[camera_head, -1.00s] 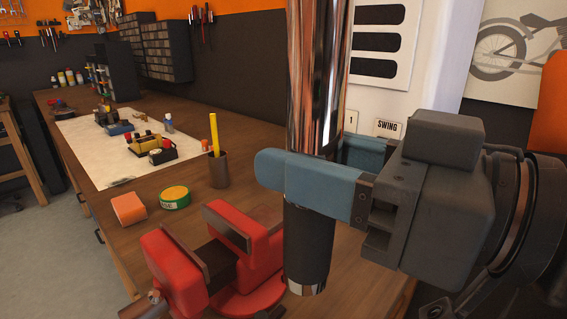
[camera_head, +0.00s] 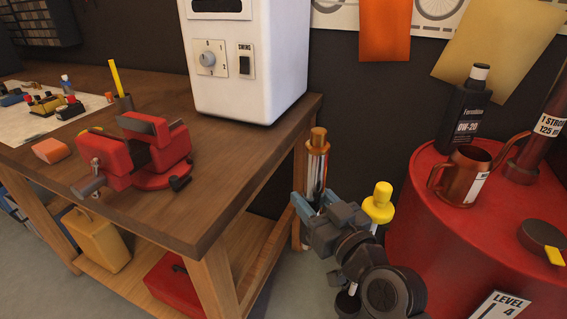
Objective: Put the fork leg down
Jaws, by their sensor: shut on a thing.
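The fork leg (camera_head: 317,167) is a shiny chrome tube with a copper-coloured top. It stands roughly upright in the gap between the wooden bench and the red drum. My gripper (camera_head: 314,204), with blue fingers, is shut on it below its top. The gripper and wrist hide much of its lower part, so I cannot tell whether its foot touches anything.
The wooden bench (camera_head: 225,185) is close on the left, with a red vise (camera_head: 150,150) and a white machine (camera_head: 250,75) on it. A yellow-topped object (camera_head: 379,203) stands behind my wrist.

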